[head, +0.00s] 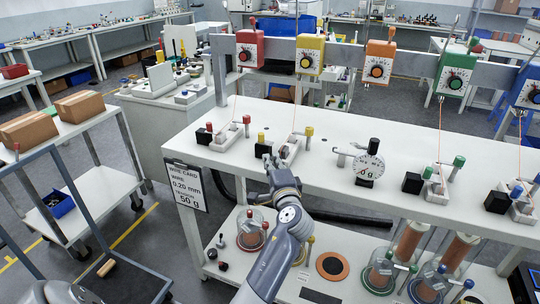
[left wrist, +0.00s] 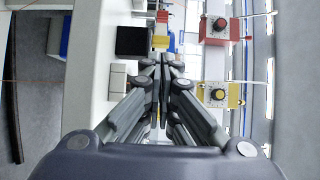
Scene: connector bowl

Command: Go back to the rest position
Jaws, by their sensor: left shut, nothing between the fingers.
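My left arm reaches up from the bottom of the head view to the front edge of the white bench (head: 330,190). A black block (left wrist: 132,41) and a yellow part (left wrist: 160,41) lie just beyond the fingertips. I cannot tell whether the fingers touch the fixture. My right gripper is not in view.
Red (head: 250,48), yellow (head: 310,54), orange (head: 379,62), green (head: 455,75) and blue dial boxes hang on a rail above the bench. A dial gauge (head: 369,167) stands on it. A sign (head: 187,186) hangs at its left end. A cart with cardboard boxes (head: 27,130) stands left.

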